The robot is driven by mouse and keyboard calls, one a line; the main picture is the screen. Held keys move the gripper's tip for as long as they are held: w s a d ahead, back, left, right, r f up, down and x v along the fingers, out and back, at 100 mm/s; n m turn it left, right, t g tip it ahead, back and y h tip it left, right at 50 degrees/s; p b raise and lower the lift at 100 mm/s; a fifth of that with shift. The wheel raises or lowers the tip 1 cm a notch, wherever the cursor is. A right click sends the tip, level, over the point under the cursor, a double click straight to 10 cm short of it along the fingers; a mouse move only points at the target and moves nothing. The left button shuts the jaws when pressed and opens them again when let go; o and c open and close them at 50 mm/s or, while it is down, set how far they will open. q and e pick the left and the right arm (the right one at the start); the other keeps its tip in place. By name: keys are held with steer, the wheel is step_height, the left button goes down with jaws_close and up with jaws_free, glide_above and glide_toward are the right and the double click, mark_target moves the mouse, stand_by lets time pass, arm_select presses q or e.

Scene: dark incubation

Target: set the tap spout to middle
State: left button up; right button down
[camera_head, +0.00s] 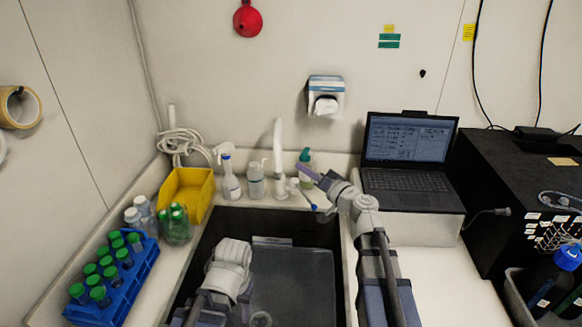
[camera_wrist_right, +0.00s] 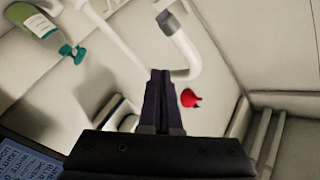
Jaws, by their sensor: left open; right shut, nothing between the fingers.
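The white tap spout (camera_head: 278,142) rises behind the sink's back edge and looks nearly straight, leaning slightly, in the head view. In the right wrist view the spout (camera_wrist_right: 188,52) is a curved tube with a grey-tipped end. My right gripper (camera_head: 305,170) is shut and empty, just right of the spout. In the wrist view its dark fingertips (camera_wrist_right: 160,76) overlap the spout's bend; I cannot tell whether they touch. A blue-tipped lever (camera_head: 311,204) sits right of the tap base. My left gripper (camera_head: 232,252) is low over the sink, open, its fingers largely hidden.
The dark sink (camera_head: 315,262) lies below the tap. Several bottles, including a wash bottle (camera_head: 230,180), stand left of the tap; a green-capped bottle (camera_head: 305,157) stands right. A yellow bin (camera_head: 186,192) and blue tube rack (camera_head: 122,285) are left. A laptop (camera_head: 410,150) is right.

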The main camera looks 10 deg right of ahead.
mark_target(279, 162)
steer(key=s+d+m+g+y, duration=0.3)
steer(key=s+d+m+y, duration=0.15)
steer(key=d, duration=0.35)
steer(key=s+a+x, duration=0.2)
steer(key=x, duration=1)
steer(key=shift+a+f+m+g, duration=0.2)
steer(key=shift+a+m+g, duration=0.1)
steer(key=shift+m, duration=0.15)
steer(key=shift+w, duration=0.15)
steer(key=shift+a, duration=1.05)
steer(key=shift+d, duration=0.2)
